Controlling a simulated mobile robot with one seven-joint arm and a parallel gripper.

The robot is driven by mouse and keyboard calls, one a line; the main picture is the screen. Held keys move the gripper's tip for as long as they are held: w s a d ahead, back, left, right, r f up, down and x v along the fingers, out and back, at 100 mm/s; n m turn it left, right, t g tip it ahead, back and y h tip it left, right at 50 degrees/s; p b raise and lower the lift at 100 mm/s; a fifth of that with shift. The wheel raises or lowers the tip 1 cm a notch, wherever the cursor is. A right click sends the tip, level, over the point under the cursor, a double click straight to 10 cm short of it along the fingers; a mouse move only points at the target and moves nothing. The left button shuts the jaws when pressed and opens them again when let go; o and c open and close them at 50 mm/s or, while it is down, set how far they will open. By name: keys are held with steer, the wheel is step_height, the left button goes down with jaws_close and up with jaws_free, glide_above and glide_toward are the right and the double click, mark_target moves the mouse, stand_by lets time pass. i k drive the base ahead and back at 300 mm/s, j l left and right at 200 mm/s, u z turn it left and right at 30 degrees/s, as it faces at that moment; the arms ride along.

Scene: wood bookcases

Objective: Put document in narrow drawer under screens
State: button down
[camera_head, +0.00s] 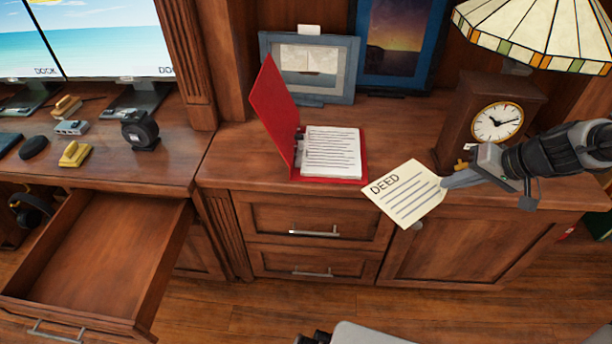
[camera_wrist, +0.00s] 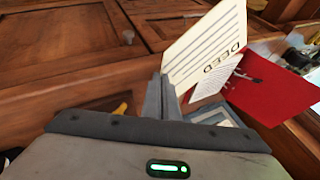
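The document (camera_head: 405,194) is a cream sheet headed "DEED". My gripper (camera_head: 452,181) is shut on its right edge and holds it tilted in front of the cabinet top, near the red binder. In the wrist view the document (camera_wrist: 205,45) extends up and right from the closed fingers (camera_wrist: 165,95). The drawer (camera_head: 95,255) at the lower left, under the desk with the screens (camera_head: 110,40), is pulled open and looks empty. It is well left of my gripper.
An open red binder (camera_head: 272,105) with white pages stands left of the document. A clock (camera_head: 497,122) and a stained-glass lamp (camera_head: 540,30) are behind my gripper. Framed pictures (camera_head: 308,68) stand at the back. A tape dispenser (camera_head: 140,130) sits on the desk above the drawer.

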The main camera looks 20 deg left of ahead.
mark_target(113, 270)
steer(key=k+j+u, duration=0.2)
steer(key=k+j, duration=0.15)
steer(key=j, duration=0.3)
steer(key=i+j+u, duration=0.1)
steer(key=u, duration=0.25)
steer(key=i+u, duration=0.1)
steer(key=u, duration=0.25)
steer(key=i+j+u, duration=0.1)
steer(key=u, duration=0.25)
steer(key=i, duration=0.2)
